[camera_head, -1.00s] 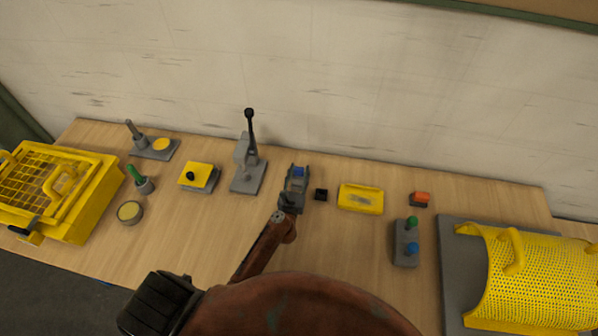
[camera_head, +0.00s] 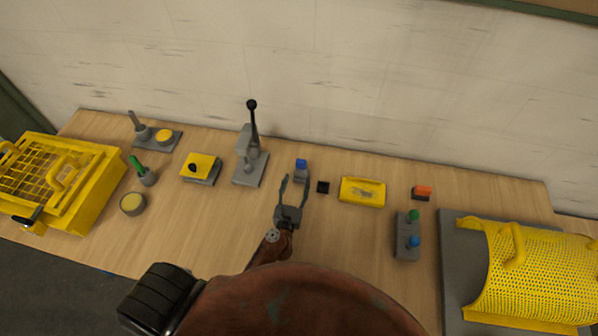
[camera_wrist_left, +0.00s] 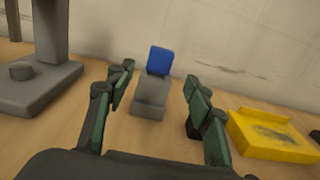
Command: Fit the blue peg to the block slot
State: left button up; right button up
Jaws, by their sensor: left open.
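The blue peg (camera_head: 301,163) stands upright at a small grey block (camera_head: 300,175) near the middle of the table. In the left wrist view the blue peg (camera_wrist_left: 159,61) rises from the top of the grey block (camera_wrist_left: 151,98); how deep it sits in the slot is hidden. My left gripper (camera_head: 295,180) is open, its fingers pointing at the block from the near side. In the wrist view the left gripper (camera_wrist_left: 158,77) has a fingertip on each side of the block, apart from it, with nothing held. My right gripper is not in view.
A black cube (camera_head: 323,187) and a yellow tray (camera_head: 362,191) lie just right of the block. A grey lever press (camera_head: 250,165) stands to the left. A grey base (camera_head: 407,237) with green and blue knobs is farther right. Table in front is mostly clear.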

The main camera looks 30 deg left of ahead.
pick_arm(q)
jog(key=shift+v, duration=1.45)
